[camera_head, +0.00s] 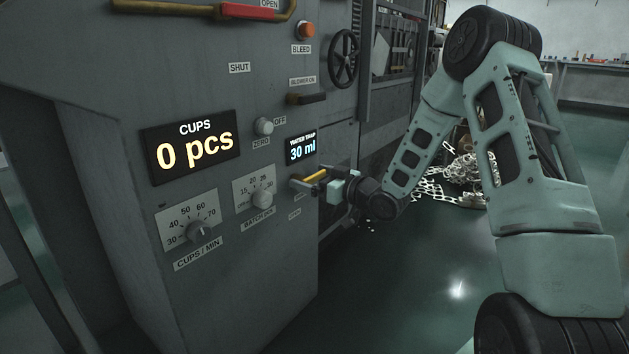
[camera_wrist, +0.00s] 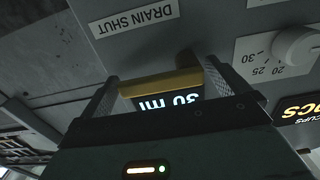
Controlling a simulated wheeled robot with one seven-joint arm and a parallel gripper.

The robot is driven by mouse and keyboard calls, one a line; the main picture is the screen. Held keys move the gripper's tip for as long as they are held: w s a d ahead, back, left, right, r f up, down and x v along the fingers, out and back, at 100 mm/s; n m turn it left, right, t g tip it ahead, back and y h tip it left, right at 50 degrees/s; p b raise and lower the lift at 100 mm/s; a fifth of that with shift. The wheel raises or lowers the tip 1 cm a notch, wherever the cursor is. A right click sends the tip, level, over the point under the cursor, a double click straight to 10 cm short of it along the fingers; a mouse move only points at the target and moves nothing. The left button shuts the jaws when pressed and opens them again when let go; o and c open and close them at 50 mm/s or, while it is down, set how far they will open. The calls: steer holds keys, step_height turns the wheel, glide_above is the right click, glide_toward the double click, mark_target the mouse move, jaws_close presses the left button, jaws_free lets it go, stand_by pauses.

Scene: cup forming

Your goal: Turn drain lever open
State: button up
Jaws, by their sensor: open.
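The drain lever has a yellow handle (camera_head: 316,174) and sits on the grey machine's front, below the water trap display. In the wrist view the yellow lever (camera_wrist: 160,83) lies crosswise between my two fingers, with its right end bending toward the panel near the right finger. My gripper (camera_wrist: 163,72) is open around the lever; whether a finger touches it I cannot tell. In the head view my gripper (camera_head: 314,184) is at the lever and partly covers it. A "DRAIN SHUT" label (camera_wrist: 135,18) is beside the lever.
The water trap display (camera_head: 301,149) reads 30 ml. The batch dial (camera_head: 262,197), zero knob (camera_head: 264,126) and cups-per-minute dial (camera_head: 199,231) are on the same panel to the left. A black handwheel (camera_head: 344,58) is above. The floor at right is open.

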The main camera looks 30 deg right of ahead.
steer(key=c, duration=1.2)
steer(key=shift+c, duration=0.2)
steer(key=shift+m+p, duration=0.3)
steer(key=shift+p, duration=0.25)
steer(key=m+p, duration=0.1)
steer(key=p, duration=0.1)
steer(key=m+p, duration=0.1)
steer(key=p, duration=0.1)
steer(key=shift+f+m, duration=0.25)
steer(key=shift+m, duration=0.15)
steer(key=m+p, duration=0.1)
steer(key=p, duration=0.1)
steer(key=f+m+p, duration=0.1)
steer(key=m+p, duration=0.3)
steer(key=shift+s+a+f, duration=0.2)
steer(key=shift+a+f, duration=0.05)
steer(key=shift+f, duration=0.05)
steer(key=shift+s+a+f+m+p, duration=0.15)
steer(key=shift+a+f+m+p, duration=0.25)
steer(key=shift+m+p, duration=1)
steer(key=shift+s+a+f+m+p, duration=0.3)
steer(key=shift+m+p, duration=0.5)
steer(key=shift+m, duration=1.05)
steer(key=shift+s+a+f+m+p, duration=0.1)
steer(key=shift+a+f+m+p, duration=0.3)
steer(key=shift+m+p, duration=1)
steer(key=shift+a+r+m, duration=0.1)
steer(key=shift+m, duration=0.15)
